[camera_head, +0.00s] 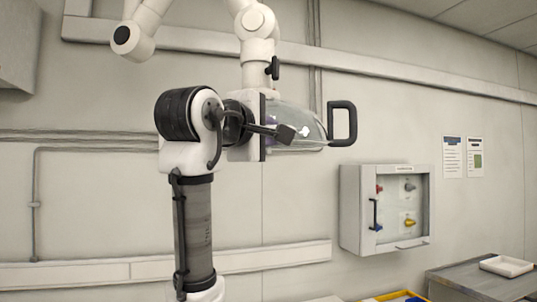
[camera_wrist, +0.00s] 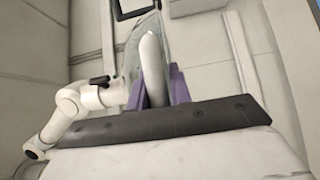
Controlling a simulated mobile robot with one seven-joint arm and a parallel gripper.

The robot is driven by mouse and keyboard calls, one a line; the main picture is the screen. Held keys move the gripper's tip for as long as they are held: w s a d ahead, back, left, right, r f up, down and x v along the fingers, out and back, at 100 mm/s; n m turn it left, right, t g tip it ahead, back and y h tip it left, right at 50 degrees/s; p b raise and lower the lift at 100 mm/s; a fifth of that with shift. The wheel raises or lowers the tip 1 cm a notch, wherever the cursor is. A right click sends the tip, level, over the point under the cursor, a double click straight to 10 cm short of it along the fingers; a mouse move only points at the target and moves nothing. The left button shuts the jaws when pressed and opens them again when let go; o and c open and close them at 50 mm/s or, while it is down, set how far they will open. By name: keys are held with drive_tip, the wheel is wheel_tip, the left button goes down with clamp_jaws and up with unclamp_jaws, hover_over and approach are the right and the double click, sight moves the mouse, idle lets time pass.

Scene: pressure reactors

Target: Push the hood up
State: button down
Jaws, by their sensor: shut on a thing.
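The hood (camera_head: 308,122) is a clear dome with a black handle (camera_head: 342,122) at its right end. It hangs on a white jointed arm (camera_head: 257,52) fixed above. My gripper (camera_head: 271,121) is at the hood's left end, partly hidden by the dome and my own wrist. In the wrist view, the purple fingers of my gripper (camera_wrist: 157,92) are shut on a pale, rounded part of the hood (camera_wrist: 151,62). The black handle (camera_wrist: 128,10) shows at the top, beyond the fingers. The exact contact is hard to see.
A wall cabinet with a clear door (camera_head: 386,208) hangs below and right of the hood. A white tray (camera_head: 506,265) rests on a grey bench (camera_head: 470,280) at lower right. A wall rail (camera_head: 400,75) runs behind. The space right of the handle looks free.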

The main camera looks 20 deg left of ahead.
drive_tip(key=shift+r, duration=0.45)
drive_tip(key=c, duration=1.3)
unclamp_jaws()
drive_tip(key=shift+s, duration=0.1)
drive_tip(key=shift+f, duration=0.1)
drive_tip(key=shift+s+a, duration=0.1)
drive_tip(key=shift+s, duration=0.15)
drive_tip(key=b+v, duration=0.5)
drive_tip(key=v, duration=0.8)
drive_tip(key=shift+s, duration=0.15)
